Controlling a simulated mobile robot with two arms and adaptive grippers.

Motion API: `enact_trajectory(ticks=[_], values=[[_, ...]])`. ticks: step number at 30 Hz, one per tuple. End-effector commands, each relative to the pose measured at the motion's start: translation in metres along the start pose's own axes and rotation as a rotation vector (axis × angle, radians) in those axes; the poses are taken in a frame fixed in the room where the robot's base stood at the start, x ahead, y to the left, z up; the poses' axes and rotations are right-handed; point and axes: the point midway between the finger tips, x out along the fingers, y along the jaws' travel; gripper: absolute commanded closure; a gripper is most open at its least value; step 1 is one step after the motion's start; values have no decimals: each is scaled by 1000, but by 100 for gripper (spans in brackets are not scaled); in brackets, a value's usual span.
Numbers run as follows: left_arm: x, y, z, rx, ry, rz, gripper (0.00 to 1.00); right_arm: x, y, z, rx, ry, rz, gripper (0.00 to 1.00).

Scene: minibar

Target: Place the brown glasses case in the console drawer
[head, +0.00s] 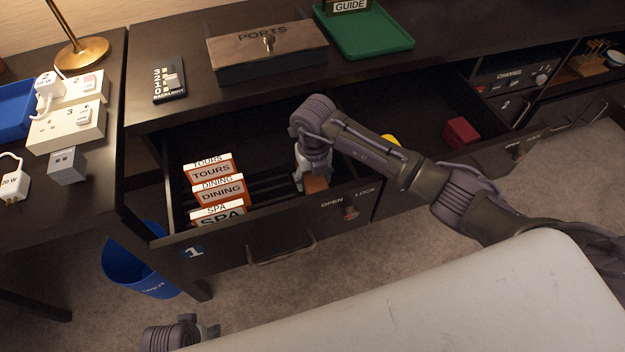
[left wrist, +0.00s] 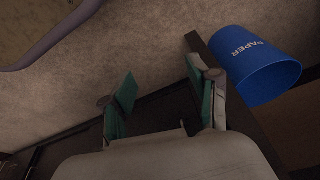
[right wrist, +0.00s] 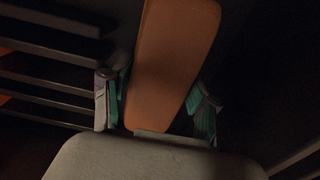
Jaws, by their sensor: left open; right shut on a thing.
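The brown glasses case (head: 317,184) shows as a small orange-brown piece under my right gripper (head: 308,168) in the head view. In the right wrist view the case (right wrist: 170,65) stands long between the two fingers of the right gripper (right wrist: 158,108), which is shut on it. The console drawer (head: 222,254), marked 1, is pulled open. The case is inside the drawer's outline, at its right end near the front wall; whether it touches the floor is hidden. My left gripper (left wrist: 158,95) is open and empty, low in front of the furniture.
Orange-and-white cards (head: 215,190) stand in the drawer's left part, with dark dividers beside them. A red box (head: 460,132) lies in the open space to the right. A wooden-lidded PORTS box (head: 267,52) and green tray (head: 365,30) are on top. A blue bin (head: 140,265) stands below.

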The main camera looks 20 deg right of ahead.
Motion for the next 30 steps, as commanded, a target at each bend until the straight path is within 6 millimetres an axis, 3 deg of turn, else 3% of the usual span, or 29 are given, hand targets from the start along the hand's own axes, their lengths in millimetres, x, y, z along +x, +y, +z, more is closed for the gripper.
enact_trajectory(ticks=[16,17,18,30], values=[[-10,0,-5,-1,7,-1,40,10,0,1,-1,-2,0,79],[-11,0,-6,-1,9,-1,40,9,0,1,-1,-2,0,36],[-11,0,-6,-1,9,-1,40,9,0,1,-1,-2,0,30],[-11,0,-6,-1,11,-1,40,6,0,0,-1,-2,1,30]])
